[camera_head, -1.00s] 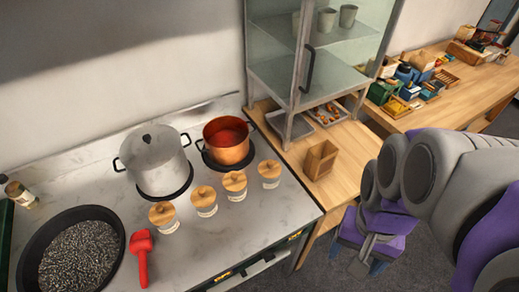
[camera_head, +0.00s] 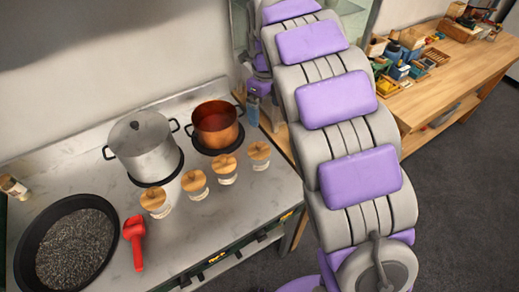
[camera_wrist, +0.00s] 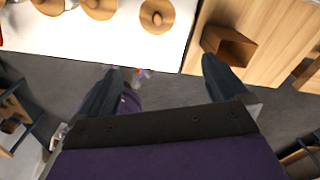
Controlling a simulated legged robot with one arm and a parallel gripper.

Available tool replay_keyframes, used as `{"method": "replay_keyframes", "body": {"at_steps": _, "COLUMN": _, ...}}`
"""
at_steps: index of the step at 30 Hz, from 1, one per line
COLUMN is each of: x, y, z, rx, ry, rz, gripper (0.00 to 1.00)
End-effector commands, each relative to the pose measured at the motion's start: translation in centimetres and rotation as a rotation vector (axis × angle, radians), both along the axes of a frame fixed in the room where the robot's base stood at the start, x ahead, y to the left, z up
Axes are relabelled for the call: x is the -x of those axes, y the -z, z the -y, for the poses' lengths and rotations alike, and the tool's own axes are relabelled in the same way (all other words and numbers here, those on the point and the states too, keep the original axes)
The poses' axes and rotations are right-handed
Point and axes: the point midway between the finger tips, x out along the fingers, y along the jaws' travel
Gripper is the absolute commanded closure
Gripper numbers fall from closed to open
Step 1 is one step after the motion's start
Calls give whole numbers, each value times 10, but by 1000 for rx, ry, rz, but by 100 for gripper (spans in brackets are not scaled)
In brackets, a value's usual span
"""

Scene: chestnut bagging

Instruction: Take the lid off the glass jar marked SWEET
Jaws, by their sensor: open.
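Several glass jars with round wooden lids stand in a slanting row on the stove top, from the front-left jar (camera_head: 155,203) to the back-right jar (camera_head: 259,156). Their labels are too small to read, so I cannot tell which is marked SWEET. In the wrist view, a knobbed wooden lid (camera_wrist: 157,15) shows near the top edge, with others to its left. My gripper (camera_wrist: 163,82) is open and empty, its two dark fingers apart from any lid.
A grey pot (camera_head: 142,150) and a copper pot (camera_head: 216,128) stand behind the jars. A black pan (camera_head: 30,240) and a red scoop (camera_head: 135,240) lie at left. A wooden box (camera_wrist: 230,45) stands on the wooden counter. My arm covers most of the glass cabinet.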

Motion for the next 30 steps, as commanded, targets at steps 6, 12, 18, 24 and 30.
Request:
{"method": "replay_keyframes", "body": {"at_steps": 6, "x": -12, "y": 11, "z": -24, "rx": -4, "ry": 98, "rz": 4, "gripper": 0}}
{"method": "replay_keyframes", "body": {"at_steps": 12, "x": -13, "y": 33, "z": -24, "rx": -5, "ry": 103, "rz": 6, "gripper": 0}}
{"method": "replay_keyframes", "body": {"at_steps": 18, "x": -12, "y": 72, "z": -20, "rx": -7, "ry": 103, "rz": 1, "gripper": 0}}
{"method": "replay_keyframes", "body": {"at_steps": 24, "x": -12, "y": 111, "z": -20, "rx": -8, "ry": 101, "rz": 3, "gripper": 0}}
{"method": "replay_keyframes", "body": {"at_steps": 30, "x": -12, "y": 132, "z": -23, "rx": -4, "ry": 102, "rz": 3, "gripper": 0}}
